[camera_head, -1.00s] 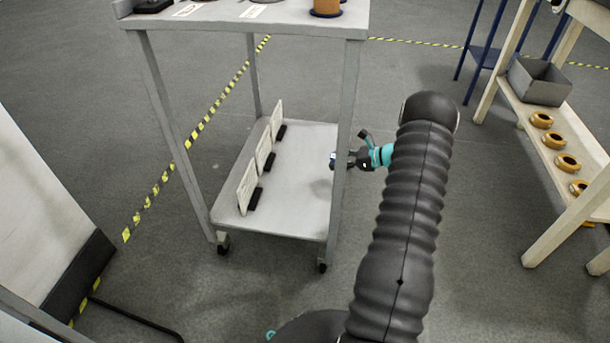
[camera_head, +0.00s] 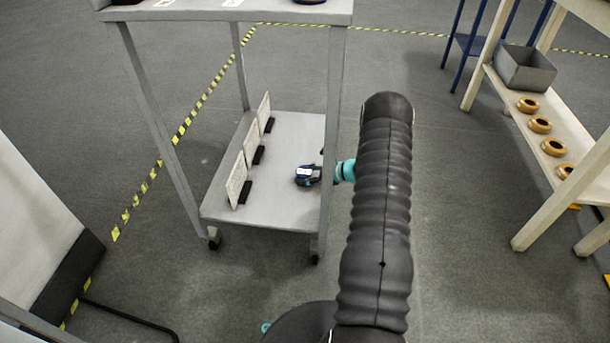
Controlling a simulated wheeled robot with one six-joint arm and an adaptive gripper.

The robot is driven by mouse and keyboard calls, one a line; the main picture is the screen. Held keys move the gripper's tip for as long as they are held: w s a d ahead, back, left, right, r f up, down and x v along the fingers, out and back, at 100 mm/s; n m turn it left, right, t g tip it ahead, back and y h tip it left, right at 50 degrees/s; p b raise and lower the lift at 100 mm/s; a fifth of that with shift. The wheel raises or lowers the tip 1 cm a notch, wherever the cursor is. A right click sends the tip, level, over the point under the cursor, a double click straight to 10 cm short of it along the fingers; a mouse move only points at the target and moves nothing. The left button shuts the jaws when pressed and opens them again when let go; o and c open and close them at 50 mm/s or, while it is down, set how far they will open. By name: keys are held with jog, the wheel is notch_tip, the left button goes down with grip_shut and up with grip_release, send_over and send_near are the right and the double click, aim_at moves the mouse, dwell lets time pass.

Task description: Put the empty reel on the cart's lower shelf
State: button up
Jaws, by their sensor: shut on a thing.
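The cart (camera_head: 273,191) stands left of my arm, and its lower shelf is grey and partly open. A small dark blue reel with a white mark (camera_head: 306,175) is at the right side of the lower shelf, in or over its area. My gripper (camera_head: 322,170) reaches in from the right and is shut on the reel. The cart's front right leg hides part of the gripper. I cannot tell whether the reel touches the shelf.
Several white cards on black stands (camera_head: 238,181) line the shelf's left side. The shelf's front middle is bare. A wooden rack (camera_head: 490,75) with a grey bin (camera_head: 525,70) and several copper-coloured rings (camera_head: 540,125) stands at the right.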

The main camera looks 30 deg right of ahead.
jog(key=o, duration=1.2)
jog(key=shift+c, duration=0.2)
jog(key=shift+d+r, duration=0.1)
jog(key=shift+r, duration=0.1)
jog(key=v, duration=1.1)
jog(key=shift+s+d, duration=0.25)
jog(key=shift+s, duration=0.05)
